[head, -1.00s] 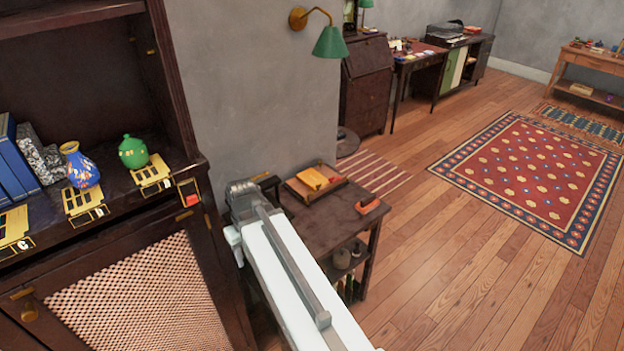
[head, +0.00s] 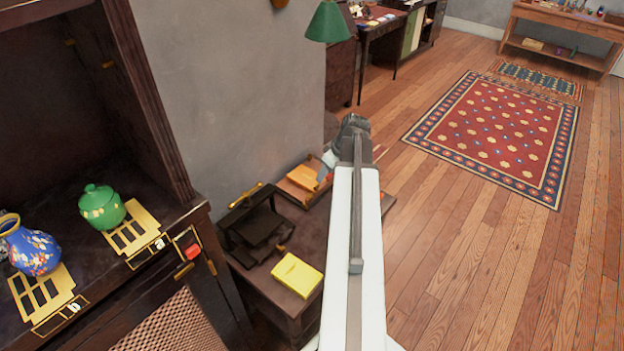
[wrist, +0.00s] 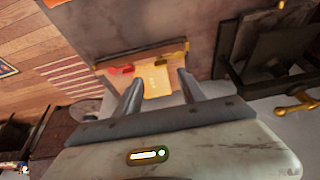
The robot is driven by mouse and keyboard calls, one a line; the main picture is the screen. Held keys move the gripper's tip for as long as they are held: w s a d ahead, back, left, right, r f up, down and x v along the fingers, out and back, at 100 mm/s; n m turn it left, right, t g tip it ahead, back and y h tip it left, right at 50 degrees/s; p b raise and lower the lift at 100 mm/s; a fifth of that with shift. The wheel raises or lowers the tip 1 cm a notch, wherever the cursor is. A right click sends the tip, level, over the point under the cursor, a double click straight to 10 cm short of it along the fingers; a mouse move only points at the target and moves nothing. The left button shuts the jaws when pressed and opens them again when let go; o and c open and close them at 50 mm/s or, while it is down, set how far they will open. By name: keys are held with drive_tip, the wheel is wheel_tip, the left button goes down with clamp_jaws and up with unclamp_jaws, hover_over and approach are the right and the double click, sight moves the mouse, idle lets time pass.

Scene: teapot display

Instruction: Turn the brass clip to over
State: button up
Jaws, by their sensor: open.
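A black stand (head: 255,228) on the small dark side table has a brass bar (head: 246,195) at its top and a small brass end at its lower right. The stand also shows at the right of the wrist view (wrist: 275,55), with a brass piece (wrist: 300,104) at its lower edge. I cannot tell for sure which brass part is the clip, nor read its setting. My gripper (wrist: 159,78) is open and empty, its fingers pointing towards a wooden tray (wrist: 112,66) with an orange-yellow block (wrist: 157,80). The gripper is apart from the stand; in the head view my arm partly hides it.
A yellow pad (head: 297,275) lies at the front of the side table (head: 315,228). The cabinet at left holds a green jar (head: 101,207), a blue vase (head: 30,249) and brass label frames. The floor at right is open.

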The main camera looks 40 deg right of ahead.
sight(317, 186)
drive_tip(key=b+x, duration=0.7)
drive_tip(key=x, duration=0.1)
drive_tip(key=shift+r, duration=0.1)
clamp_jaws()
drive_tip(key=shift+s+a, duration=0.1)
drive_tip(key=shift+a, duration=0.15)
drive_tip(key=shift+d, duration=0.1)
